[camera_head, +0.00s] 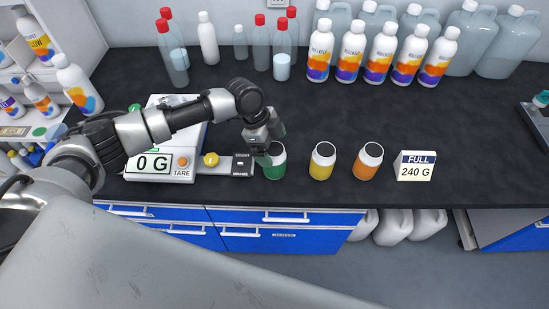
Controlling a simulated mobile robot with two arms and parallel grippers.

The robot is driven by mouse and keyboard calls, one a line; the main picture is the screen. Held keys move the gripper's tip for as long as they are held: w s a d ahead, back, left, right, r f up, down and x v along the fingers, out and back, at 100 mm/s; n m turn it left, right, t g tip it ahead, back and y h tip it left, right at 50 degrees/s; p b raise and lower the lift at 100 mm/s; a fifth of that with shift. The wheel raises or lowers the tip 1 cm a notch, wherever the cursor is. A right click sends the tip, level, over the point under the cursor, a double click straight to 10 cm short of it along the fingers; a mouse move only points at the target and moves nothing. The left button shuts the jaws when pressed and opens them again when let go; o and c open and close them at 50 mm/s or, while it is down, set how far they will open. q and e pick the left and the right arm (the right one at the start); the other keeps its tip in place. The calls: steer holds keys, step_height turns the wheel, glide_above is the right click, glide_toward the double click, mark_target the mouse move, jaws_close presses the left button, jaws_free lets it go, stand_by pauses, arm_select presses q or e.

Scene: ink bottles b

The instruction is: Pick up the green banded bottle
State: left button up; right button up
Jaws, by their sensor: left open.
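The green banded bottle (275,170) stands upright near the front edge of the black bench, in the middle of the head view. My left gripper (264,152) is open at the upper left of the green bottle, with its fingers at the bottle's top and partly covering it. I cannot tell whether the fingers touch the bottle. My right gripper is not in view.
A yellow bottle (322,163) and an orange bottle (366,165) stand to the right, then a "FULL 240 G" sign (416,167). A scale (150,163) reading 0 G sits left, under my arm. Several labelled bottles line the back. The bench's middle right is clear.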

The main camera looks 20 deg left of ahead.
mark_target(274, 149)
arm_select(q)
steer(key=x, duration=0.1)
steer(key=p+x, duration=0.1)
steer(key=x, duration=0.1)
steer(key=shift+w+f, duration=0.25)
steer(key=shift+f, duration=0.05)
steer(key=shift+d+f, duration=0.15)
steer(key=shift+f, duration=0.15)
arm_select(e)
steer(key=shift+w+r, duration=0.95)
arm_select(q)
steer(key=shift+c, duration=0.5)
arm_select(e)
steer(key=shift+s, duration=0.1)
arm_select(q)
steer(key=c, duration=0.9)
steer(key=shift+c, duration=0.6)
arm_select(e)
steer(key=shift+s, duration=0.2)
arm_select(q)
steer(key=shift+r, duration=0.15)
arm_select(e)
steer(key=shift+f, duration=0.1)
